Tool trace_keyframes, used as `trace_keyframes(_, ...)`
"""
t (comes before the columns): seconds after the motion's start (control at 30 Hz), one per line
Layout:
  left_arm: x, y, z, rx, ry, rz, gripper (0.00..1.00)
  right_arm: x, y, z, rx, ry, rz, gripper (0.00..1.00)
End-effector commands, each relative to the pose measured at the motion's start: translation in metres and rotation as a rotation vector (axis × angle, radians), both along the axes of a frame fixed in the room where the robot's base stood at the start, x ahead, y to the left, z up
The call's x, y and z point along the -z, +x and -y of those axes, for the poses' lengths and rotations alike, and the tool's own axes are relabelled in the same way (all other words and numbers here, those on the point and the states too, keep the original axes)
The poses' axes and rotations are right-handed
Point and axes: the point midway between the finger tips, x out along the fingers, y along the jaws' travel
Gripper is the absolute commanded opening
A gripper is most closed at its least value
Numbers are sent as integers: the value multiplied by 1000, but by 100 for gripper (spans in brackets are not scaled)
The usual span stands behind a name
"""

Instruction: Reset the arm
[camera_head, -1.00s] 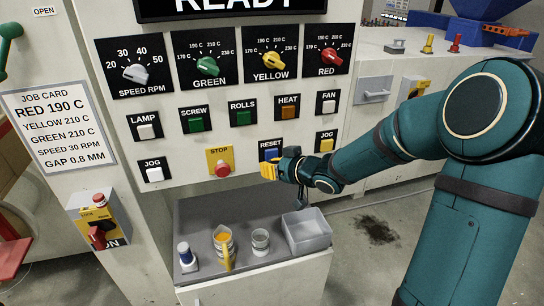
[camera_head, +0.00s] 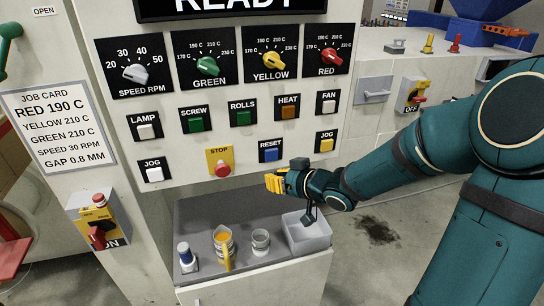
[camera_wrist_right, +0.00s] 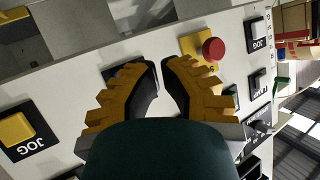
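My right gripper (camera_head: 270,183) is below and in front of the blue RESET button (camera_head: 271,155) on the panel, apart from it. The button is fully visible in the head view. In the right wrist view, the fingertips of my right gripper (camera_wrist_right: 160,62) are nearly together, with nothing held between them. There the RESET button (camera_wrist_right: 122,71) is partly hidden behind a finger. My right arm comes in from the right side of the head view. My left gripper is not in view.
The red STOP button (camera_head: 222,169) is left of RESET, and the yellow JOG button (camera_head: 326,145) is right. Below is a grey shelf (camera_head: 195,215) with a yellow-handled cup (camera_head: 226,262), a small grey cup (camera_head: 261,241), a blue-capped bottle (camera_head: 185,257) and a grey bin (camera_head: 308,238).

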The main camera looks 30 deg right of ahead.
Motion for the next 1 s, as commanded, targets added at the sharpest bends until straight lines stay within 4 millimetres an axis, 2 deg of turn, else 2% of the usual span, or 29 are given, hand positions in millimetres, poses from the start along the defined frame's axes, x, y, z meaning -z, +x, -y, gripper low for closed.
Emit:
trace_keyframes(0.6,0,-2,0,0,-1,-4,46,0,0,0,0,0,0,0)
trace_keyframes(0.67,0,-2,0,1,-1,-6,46,7,1,-4,0,10,-16,0)
trace_keyframes(0.77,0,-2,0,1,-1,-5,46,35,4,-20,6,45,-79,0)
trace_keyframes(0.87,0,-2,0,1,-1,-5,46,81,3,-47,15,94,-196,0)
trace_keyframes(1.0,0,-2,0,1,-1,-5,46,156,-17,-95,25,142,-410,0)
